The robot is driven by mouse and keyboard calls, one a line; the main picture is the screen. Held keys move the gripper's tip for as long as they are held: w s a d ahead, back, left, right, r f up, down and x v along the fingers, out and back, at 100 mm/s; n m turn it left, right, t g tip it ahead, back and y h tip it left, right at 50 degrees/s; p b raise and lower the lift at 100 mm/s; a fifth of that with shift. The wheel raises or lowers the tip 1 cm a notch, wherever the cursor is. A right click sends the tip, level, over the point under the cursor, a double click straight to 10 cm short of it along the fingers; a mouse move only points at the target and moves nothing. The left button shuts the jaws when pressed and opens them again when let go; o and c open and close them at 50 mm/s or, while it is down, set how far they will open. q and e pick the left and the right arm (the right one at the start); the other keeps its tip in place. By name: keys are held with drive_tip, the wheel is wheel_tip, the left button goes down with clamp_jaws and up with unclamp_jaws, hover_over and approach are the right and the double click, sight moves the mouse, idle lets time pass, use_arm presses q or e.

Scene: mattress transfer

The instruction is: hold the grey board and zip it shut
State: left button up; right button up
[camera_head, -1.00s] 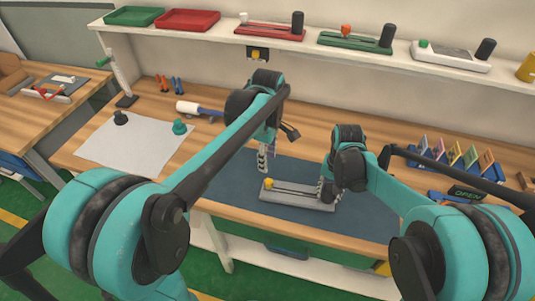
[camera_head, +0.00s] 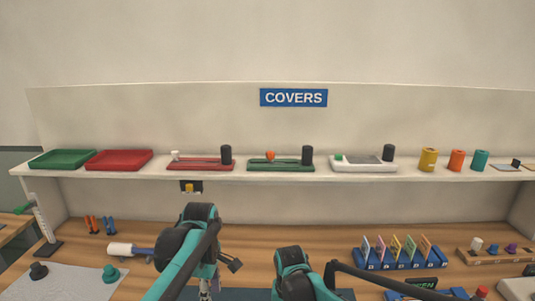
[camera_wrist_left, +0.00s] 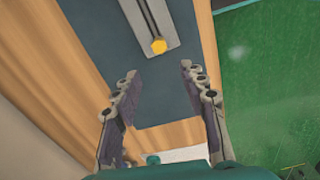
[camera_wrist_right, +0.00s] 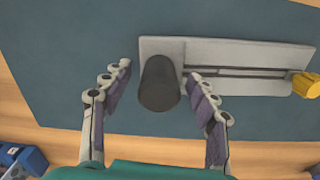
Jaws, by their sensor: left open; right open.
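The grey board (camera_wrist_right: 225,53) lies on a dark blue mat (camera_wrist_right: 70,50). It has a dark slot along it, a black cylindrical knob (camera_wrist_right: 159,85) at one end and a yellow knob (camera_wrist_right: 303,84) at the other. In the right wrist view my right gripper (camera_wrist_right: 160,85) is open, with its fingers on either side of the black knob. In the left wrist view the board's yellow end (camera_wrist_left: 159,46) is ahead of my left gripper (camera_wrist_left: 158,75), which is open and empty. The board is out of the head view.
A shelf under a COVERS sign (camera_head: 293,97) holds red and green trays, a red board (camera_head: 200,164), a green board (camera_head: 281,165), a white board (camera_head: 362,165) and coloured cylinders. A blue card rack (camera_head: 400,258) stands on the wooden bench at right.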

wheel_tip(320, 180, up, 11)
drive_tip(key=shift+r, duration=0.2)
use_arm(q)
drive_tip(key=s+a+f+m+t, duration=0.1)
drive_tip(key=s+m+t, duration=0.2)
drive_tip(key=s+m, duration=0.4)
drive_tip(key=s+a+f+m+t, duration=0.1)
drive_tip(key=s+m+t, duration=0.3)
drive_tip(key=s+m, duration=0.4)
drive_tip(key=shift+s+f+m, duration=0.3)
drive_tip(key=shift+f+m, duration=0.45)
drive_tip(key=shift+m, duration=0.05)
use_arm(e)
drive_tip(key=s+d+f+n+t, duration=0.1)
drive_tip(key=s+d+t, duration=0.6)
drive_tip(key=s+d, duration=0.6)
drive_tip(key=s, duration=0.3)
drive_tip(key=shift+s+d+f, duration=0.3)
drive_tip(key=shift+s+f, duration=0.05)
